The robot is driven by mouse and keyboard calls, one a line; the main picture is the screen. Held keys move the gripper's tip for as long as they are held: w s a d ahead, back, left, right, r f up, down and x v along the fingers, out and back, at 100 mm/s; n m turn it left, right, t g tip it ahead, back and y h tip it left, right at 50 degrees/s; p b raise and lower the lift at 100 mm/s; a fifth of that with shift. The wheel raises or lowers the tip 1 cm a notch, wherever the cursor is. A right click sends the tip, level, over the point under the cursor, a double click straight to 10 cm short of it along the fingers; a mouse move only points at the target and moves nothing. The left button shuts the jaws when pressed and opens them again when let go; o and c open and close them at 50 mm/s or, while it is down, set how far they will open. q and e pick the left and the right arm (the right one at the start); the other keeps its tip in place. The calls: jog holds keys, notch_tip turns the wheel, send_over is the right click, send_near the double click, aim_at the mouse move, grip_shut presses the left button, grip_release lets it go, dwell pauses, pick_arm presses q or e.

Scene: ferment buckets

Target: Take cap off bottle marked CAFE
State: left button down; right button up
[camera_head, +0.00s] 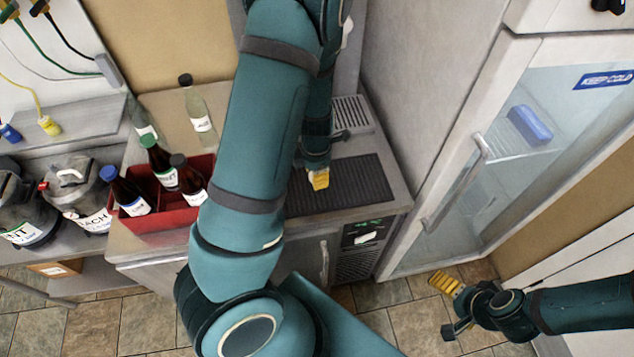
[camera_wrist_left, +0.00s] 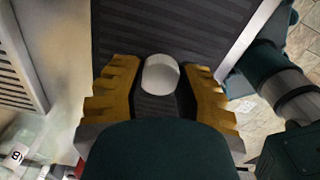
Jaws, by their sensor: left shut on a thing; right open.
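In the head view my left gripper (camera_head: 319,180) is low over the black ribbed mat (camera_head: 355,182), mostly behind my own arm. In the left wrist view its yellow fingers (camera_wrist_left: 160,88) are on either side of a small white round thing (camera_wrist_left: 161,73), which looks like a cap, and are shut on it. Whether a bottle is under it is hidden. My right gripper (camera_head: 452,305) is open and empty over the floor at lower right. A clear bottle with a black cap (camera_head: 197,106) stands behind the red crate. I can read CAFE on no bottle.
The red crate (camera_head: 150,222) holds several dark bottles with blue, green and black caps. Grey lidded buckets (camera_head: 77,185) stand at left. A glass-door fridge (camera_head: 480,150) stands at right. A metal vent (camera_head: 350,114) lies behind the mat. The mat's right part is bare.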

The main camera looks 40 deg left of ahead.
pick_arm(q)
notch_tip(320, 180, down, 4)
jog(key=shift+r+b, duration=0.25)
jog(key=shift+b, duration=0.25)
jog(key=c, duration=1.1)
grip_release()
jog(key=shift+f, duration=0.1)
jog(key=o, duration=0.4)
jog(key=shift+c, duration=0.2)
